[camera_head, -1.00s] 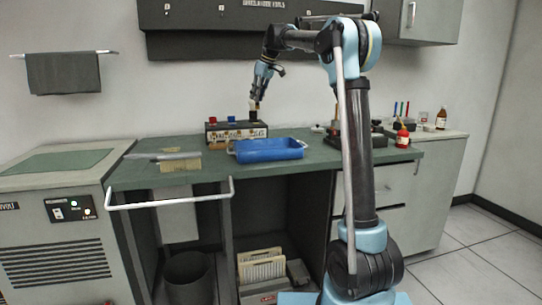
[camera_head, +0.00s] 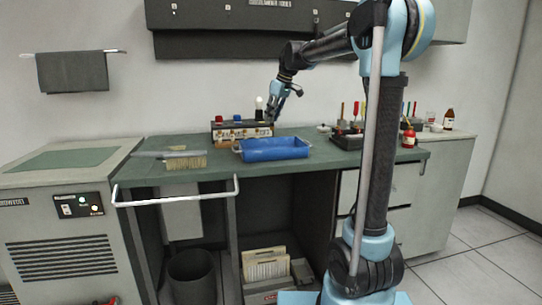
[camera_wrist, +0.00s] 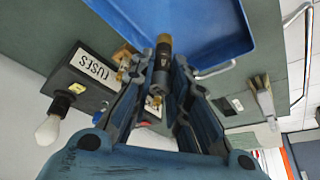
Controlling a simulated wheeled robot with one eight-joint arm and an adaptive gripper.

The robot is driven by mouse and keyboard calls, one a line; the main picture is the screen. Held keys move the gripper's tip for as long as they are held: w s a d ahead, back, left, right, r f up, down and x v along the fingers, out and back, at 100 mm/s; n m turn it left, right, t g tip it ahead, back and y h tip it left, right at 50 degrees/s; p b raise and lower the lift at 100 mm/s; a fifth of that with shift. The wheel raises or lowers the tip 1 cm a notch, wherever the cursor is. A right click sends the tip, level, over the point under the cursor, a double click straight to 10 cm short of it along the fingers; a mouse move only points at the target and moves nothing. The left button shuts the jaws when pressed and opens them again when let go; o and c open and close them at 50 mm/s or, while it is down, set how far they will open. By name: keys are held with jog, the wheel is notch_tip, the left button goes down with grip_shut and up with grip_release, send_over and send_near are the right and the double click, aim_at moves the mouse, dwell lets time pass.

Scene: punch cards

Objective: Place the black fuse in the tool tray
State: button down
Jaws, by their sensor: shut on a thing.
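My gripper (camera_wrist: 163,66) is shut on the black fuse (camera_wrist: 162,57), a dark cylinder with brass ends, held between the fingertips in the wrist view. In the head view my gripper (camera_head: 272,117) is above the bench, at the right end of the fuse box and behind the tray; the fuse is too small to make out there. The blue tool tray (camera_head: 272,150) lies on the bench in front of the box. In the wrist view the tray (camera_wrist: 205,22) fills the upper part, and the fuse's far end overlaps its edge.
The fuse box (camera_head: 228,133) stands behind the tray with red, blue and white tops. Its FUSES label (camera_wrist: 95,65) and a white bulb (camera_wrist: 47,130) show in the wrist view. Cards (camera_head: 186,163) lie left of the tray.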

jog(key=shift+s+f, duration=0.15)
jog(key=shift+f, duration=2.45)
jog(key=shift+s+f, duration=0.1)
jog(key=shift+f, duration=2.45)
jog(key=shift+f, duration=0.1)
jog(key=c, duration=1.5)
grip_release()
jog(key=shift+c, duration=0.2)
jog(key=v, duration=1.2)
jog(key=s+d+f+m+h, duration=0.1)
jog(key=s+d+f+m, duration=0.2)
jog(key=s+d+f, duration=0.3)
jog(key=s+d+f+m+h, duration=0.1)
jog(key=s+d+f+m, duration=0.3)
jog(key=s+f, duration=1)
jog(key=s+d+f+m+h, duration=0.1)
jog(key=s+d+f+m, duration=0.2)
jog(key=s+d+f, duration=0.7)
jog(key=s, duration=0.8)
jog(key=shift+m+h, duration=0.3)
jog(key=shift+m, duration=0.1)
